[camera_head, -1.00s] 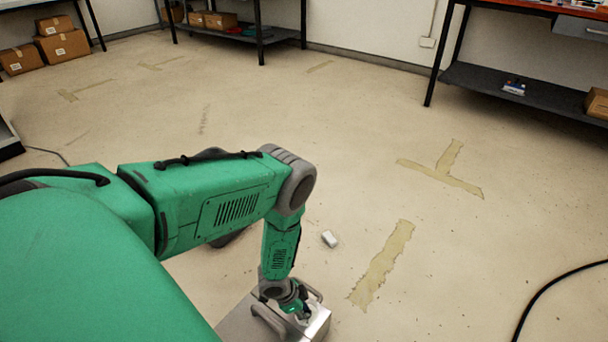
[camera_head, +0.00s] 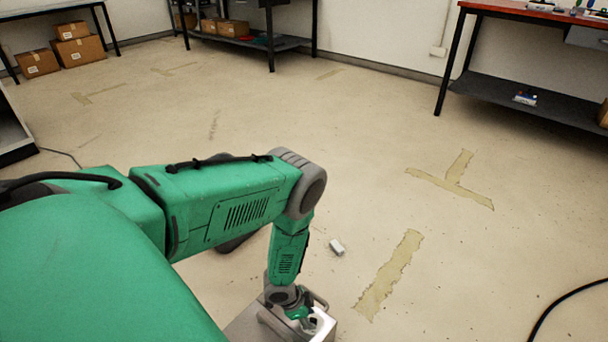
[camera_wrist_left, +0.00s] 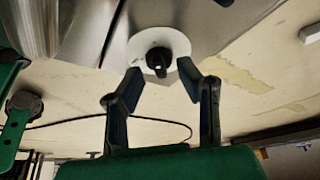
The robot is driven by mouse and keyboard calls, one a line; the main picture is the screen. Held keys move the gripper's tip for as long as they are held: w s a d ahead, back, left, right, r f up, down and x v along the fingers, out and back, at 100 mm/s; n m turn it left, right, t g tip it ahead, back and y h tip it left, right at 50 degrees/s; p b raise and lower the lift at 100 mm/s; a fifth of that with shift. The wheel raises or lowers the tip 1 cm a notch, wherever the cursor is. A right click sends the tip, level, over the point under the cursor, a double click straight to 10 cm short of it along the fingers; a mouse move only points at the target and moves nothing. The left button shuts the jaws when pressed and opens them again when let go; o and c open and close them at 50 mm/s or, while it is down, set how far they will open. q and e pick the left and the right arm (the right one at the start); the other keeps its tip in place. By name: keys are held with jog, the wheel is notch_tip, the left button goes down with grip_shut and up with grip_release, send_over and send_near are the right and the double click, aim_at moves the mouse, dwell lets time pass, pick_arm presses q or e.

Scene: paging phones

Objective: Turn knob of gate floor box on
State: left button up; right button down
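The metal floor box (camera_head: 250,325) stands on the floor at the bottom of the head view, partly hidden by my left arm. In the left wrist view its black knob (camera_wrist_left: 158,60) sits on a round white plate (camera_wrist_left: 178,43) on the box's metal face. My left gripper (camera_wrist_left: 161,76) is open, with its two dark fingertips apart on either side just short of the knob. Nothing is between the fingers; whether a tip touches the plate I cannot tell. In the head view my left gripper (camera_head: 304,318) reaches down onto the box and the knob is hidden. My right gripper is not in view.
A small white block (camera_head: 337,247) lies on the floor beyond the box. A black cable (camera_head: 560,300) curves at the lower right. Shelves and tables with cardboard boxes (camera_head: 80,48) line the walls. The middle floor with tape marks (camera_head: 452,185) is clear.

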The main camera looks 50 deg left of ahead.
pick_arm(q)
jog(key=v, duration=1.1)
jog(key=shift+r, duration=0.15)
jog(key=s+d+r+n+g+y, duration=0.3)
jog(key=s+d+r+n, duration=0.5)
jog(key=s+r, duration=0.6)
notch_tip(320, 180, up, 17)
jog(key=p, duration=1.8)
jog(key=shift+d+m, duration=0.4)
jog(key=shift+d, duration=0.05)
jog(key=shift+f, duration=0.15)
